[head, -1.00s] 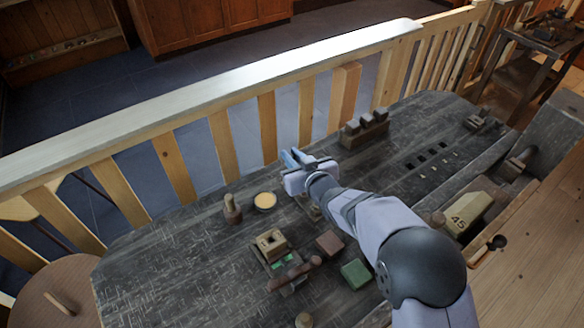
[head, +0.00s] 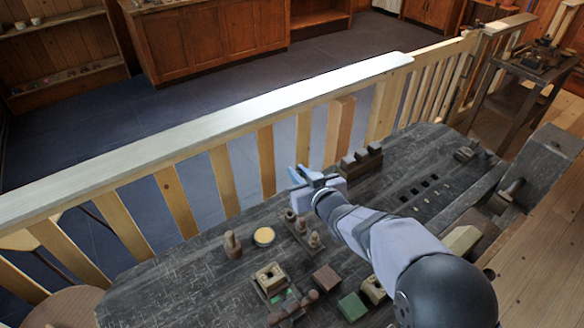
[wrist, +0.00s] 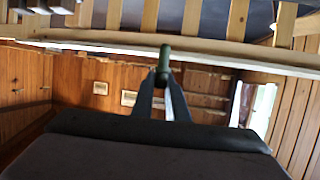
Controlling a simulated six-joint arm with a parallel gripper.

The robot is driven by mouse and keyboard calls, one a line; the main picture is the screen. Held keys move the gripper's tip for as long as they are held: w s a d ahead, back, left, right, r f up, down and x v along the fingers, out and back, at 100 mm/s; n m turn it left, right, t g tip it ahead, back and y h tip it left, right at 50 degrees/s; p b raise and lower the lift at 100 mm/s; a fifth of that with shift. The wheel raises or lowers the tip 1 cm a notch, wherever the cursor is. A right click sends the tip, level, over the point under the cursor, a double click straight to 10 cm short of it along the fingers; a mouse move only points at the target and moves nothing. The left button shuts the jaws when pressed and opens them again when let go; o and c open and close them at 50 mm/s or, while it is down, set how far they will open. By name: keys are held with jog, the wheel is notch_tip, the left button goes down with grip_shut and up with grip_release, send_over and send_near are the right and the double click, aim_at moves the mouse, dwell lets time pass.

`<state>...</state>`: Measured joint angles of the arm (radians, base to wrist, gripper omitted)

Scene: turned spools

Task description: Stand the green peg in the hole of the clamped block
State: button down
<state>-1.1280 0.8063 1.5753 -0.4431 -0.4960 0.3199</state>
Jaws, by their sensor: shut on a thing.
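My gripper (head: 306,176) is raised over the far side of the dark bench in the head view. In the wrist view its two fingers (wrist: 165,92) close on the green peg (wrist: 164,58), whose end stands out past the fingertips. I cannot make out the peg in the head view. The tan block (head: 269,275) with a square hole in its top sits in a clamp-like holder at the near middle of the bench. The hole looks empty. My gripper is apart from the block, beyond it and to the right.
A board with several turned spools (head: 314,239) lies under my gripper. A brown spool (head: 233,244) and a round yellow-topped dish (head: 263,236) stand left of it. A red-brown block (head: 326,279) and a green block (head: 352,306) are near the clamped block. A railing (head: 220,125) borders the far edge.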

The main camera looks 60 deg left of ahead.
jog(key=s+d+f+n+g+p, duration=0.35)
jog(key=s+d+f, duration=0.25)
jog(key=s+d, duration=0.45)
jog(key=s+d+r+n+g, duration=0.2)
jog(key=s+r+n+g, duration=0.1)
jog(key=s, duration=0.4)
jog(key=shift+g, duration=0.65)
jog(key=shift+f, duration=0.1)
jog(key=shift+f+b, duration=2.6)
jog(key=shift+f, duration=0.55)
jog(key=shift+f+b, duration=1.15)
jog(key=shift+f, duration=0.2)
dwell(0.4)
